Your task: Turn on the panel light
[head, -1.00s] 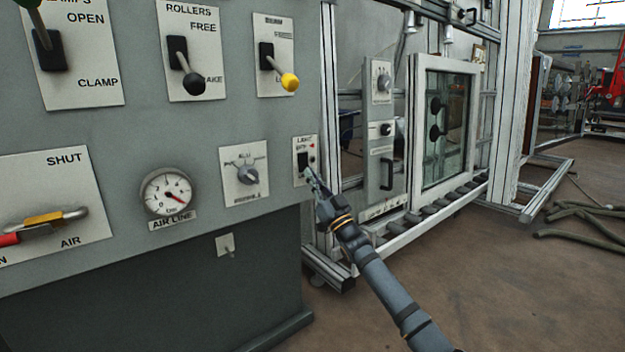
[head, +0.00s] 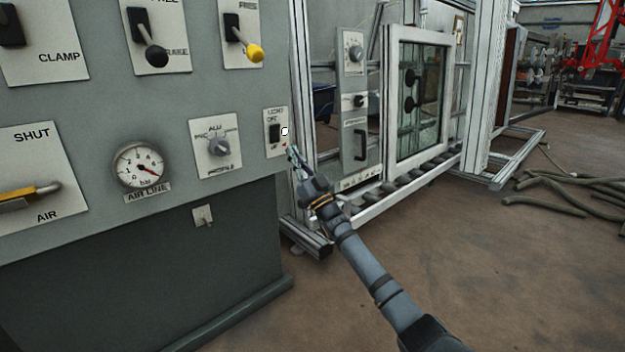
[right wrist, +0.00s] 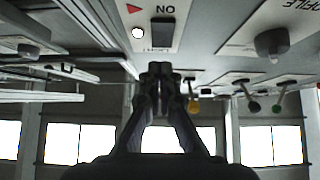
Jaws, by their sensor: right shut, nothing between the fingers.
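The light plate (head: 270,147) is a small white label plate at the right edge of the grey panel. It carries a black rocker switch (head: 274,132) and a small round lamp (head: 285,131) that shows bright white. In the right wrist view the plate is upside down, with the black switch (right wrist: 162,33), the white lamp (right wrist: 138,33) and a red mark beside the word ON. My right gripper (head: 292,152) is shut and empty, just below and right of the switch, apparently clear of it. My left gripper is not in view.
Left of the light plate are a profile knob (head: 219,146), an air line gauge (head: 138,165) and levers with black (head: 156,56) and yellow (head: 255,52) knobs. A metal frame with a window (head: 420,95) stands behind to the right. Hoses (head: 575,190) lie on the floor.

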